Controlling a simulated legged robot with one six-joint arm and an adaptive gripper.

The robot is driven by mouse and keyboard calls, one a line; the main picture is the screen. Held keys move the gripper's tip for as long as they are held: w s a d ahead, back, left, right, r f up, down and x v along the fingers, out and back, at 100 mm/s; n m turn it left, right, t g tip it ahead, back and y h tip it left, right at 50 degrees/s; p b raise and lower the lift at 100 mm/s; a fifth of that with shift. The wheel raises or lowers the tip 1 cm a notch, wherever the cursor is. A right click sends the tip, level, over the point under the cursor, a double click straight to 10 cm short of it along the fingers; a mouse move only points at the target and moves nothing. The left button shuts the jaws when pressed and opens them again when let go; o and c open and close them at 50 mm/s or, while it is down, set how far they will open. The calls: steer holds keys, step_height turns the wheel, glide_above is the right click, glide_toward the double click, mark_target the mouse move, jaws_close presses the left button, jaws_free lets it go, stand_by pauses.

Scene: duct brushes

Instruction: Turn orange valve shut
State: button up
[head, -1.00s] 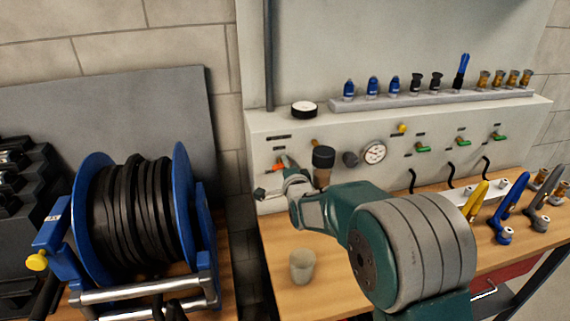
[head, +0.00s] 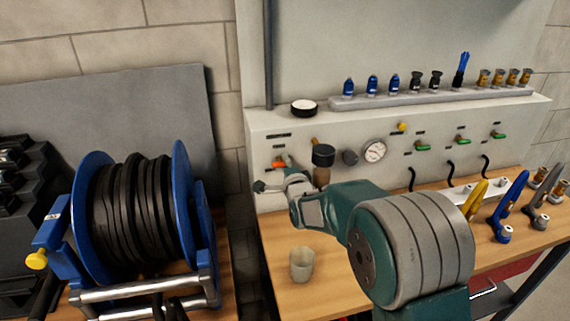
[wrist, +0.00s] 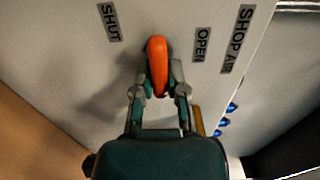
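The orange valve handle (wrist: 157,66) stands between the two fingers of my gripper (wrist: 158,72) in the wrist view. Both fingertips lie close along its sides, and the gripper looks shut on it. The handle sits between the SHUT label (wrist: 109,22) on the left and the OPEN label (wrist: 202,45) on the right. A SHOP AIR label (wrist: 237,39) is farther right. In the head view the orange handle (head: 279,164) shows at the left end of the pale panel (head: 350,128), partly hidden by my gripper. The valve's body is hidden.
A pale cup (head: 302,264) stands on the wooden bench (head: 335,268) below my arm. A gauge (head: 374,151) and several green valves are on the panel to the right. A blue hose reel (head: 130,225) stands at the left.

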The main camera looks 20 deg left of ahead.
steer(key=o, duration=0.4)
steer(key=shift+d+f, duration=0.1)
steer(key=shift+f, duration=0.35)
steer(key=shift+o, duration=0.2)
steer(key=shift+w+r, duration=0.1)
steer(key=shift+r, duration=0.05)
steer(key=shift+r, duration=0.1)
steer(key=v, duration=1.2)
